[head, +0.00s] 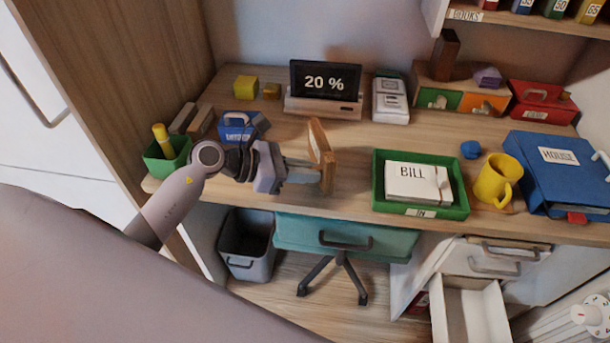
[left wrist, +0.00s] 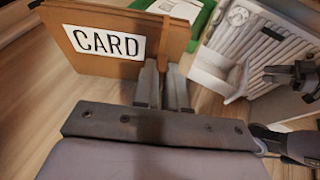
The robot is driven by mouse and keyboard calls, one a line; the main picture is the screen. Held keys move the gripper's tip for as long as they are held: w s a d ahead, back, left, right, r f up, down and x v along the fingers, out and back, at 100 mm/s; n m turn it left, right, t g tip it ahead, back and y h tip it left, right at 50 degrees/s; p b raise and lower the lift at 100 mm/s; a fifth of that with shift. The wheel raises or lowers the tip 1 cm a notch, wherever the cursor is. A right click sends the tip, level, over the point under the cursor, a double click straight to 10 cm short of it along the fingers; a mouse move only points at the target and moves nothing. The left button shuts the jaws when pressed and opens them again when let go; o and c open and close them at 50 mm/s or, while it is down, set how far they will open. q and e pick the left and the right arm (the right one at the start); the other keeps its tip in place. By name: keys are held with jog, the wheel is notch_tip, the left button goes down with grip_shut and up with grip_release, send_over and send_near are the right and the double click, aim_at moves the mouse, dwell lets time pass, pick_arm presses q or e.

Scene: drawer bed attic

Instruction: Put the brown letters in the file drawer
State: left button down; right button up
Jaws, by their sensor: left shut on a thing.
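My left gripper (left wrist: 165,85) is shut on a brown packet (left wrist: 165,40) with a white label reading CARD. In the head view the brown packet (head: 320,155) stands upright, seen nearly edge-on, above the desk's front part. I cannot tell whether it touches the desk. An open white drawer (head: 490,318) is low at the right, under the desk; the little of its inside that shows looks empty. Closed drawer fronts (head: 495,262) are above it. A dark jointed part at the right of the left wrist view may be my right gripper; its jaws are unclear.
A green tray (head: 455,210) holding a white BILL packet (head: 415,182) is right of the brown packet. A yellow mug (head: 495,180) and blue HOUSE binder (head: 560,165) are farther right. A teal chair (head: 345,238) and grey bin (head: 246,245) are below the desk's front edge.

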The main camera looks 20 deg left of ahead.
pick_arm(q)
jog(key=shift+f, duration=0.7)
jog(key=shift+f+b, duration=0.2)
jog(key=shift+b, duration=0.1)
jog(key=c, duration=1.2)
grip_release()
jog(key=shift+r, duration=0.1)
